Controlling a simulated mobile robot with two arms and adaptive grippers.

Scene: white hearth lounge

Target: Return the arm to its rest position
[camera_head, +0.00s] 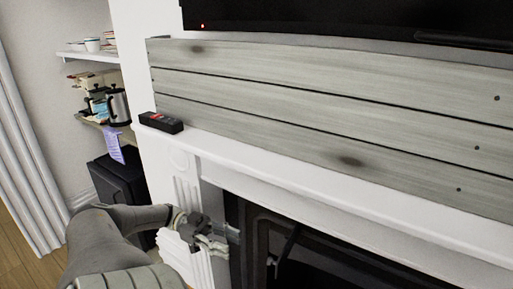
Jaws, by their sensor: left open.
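My left arm (115,245) comes in from the lower left, bent, with its forearm pointing right. My left gripper (232,240) is open and looks empty. It is in front of the white fireplace surround, below the mantel shelf and beside the dark firebox opening. I cannot tell whether its fingers touch the surround. My right gripper is not in view.
A white mantel (330,187) runs across, with a small dark box (161,122) at its left end. Wall shelves (92,56) hold cups and a kettle (118,106). The firebox (300,255) is at the lower right. A black cabinet (117,182) stands behind my arm.

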